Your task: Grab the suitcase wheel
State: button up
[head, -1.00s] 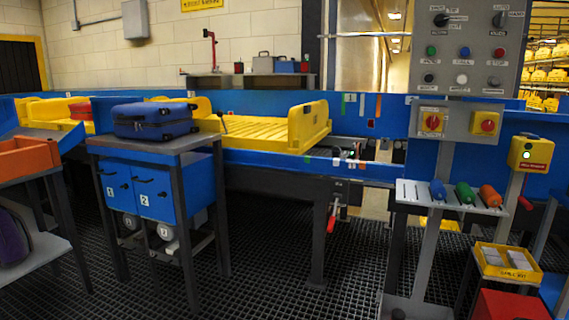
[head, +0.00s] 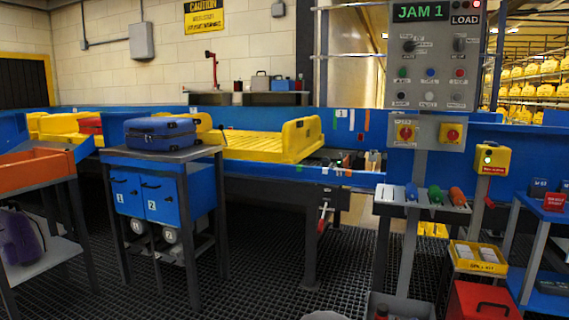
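A blue suitcase (head: 160,136) lies flat on a dark-topped stand (head: 165,155) left of centre in the head view. I cannot make out a separate suitcase wheel on it or elsewhere. A yellow tray (head: 301,138) sits on the blue conveyor behind and to the right of the suitcase. Small dark and light items (head: 340,160) lie at the conveyor gap right of the tray, too small to identify. My gripper is not in view.
A control panel (head: 433,55) reading "JAM 1" stands at right, above a rack with blue, green and orange-handled tools (head: 436,195). A yellow bin (head: 478,257) and red box (head: 484,300) stand below. An orange bin (head: 35,174) is far left. Dark grating (head: 260,265) is clear in the middle.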

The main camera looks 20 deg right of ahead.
aim_at(325, 161)
jog(key=u, duration=0.45)
jog(key=i, duration=1.85)
jog(key=z, duration=0.35)
jog(key=i, duration=0.95)
jog(key=z, duration=1.6)
jog(key=i, duration=0.7)
jog(key=z, duration=0.65)
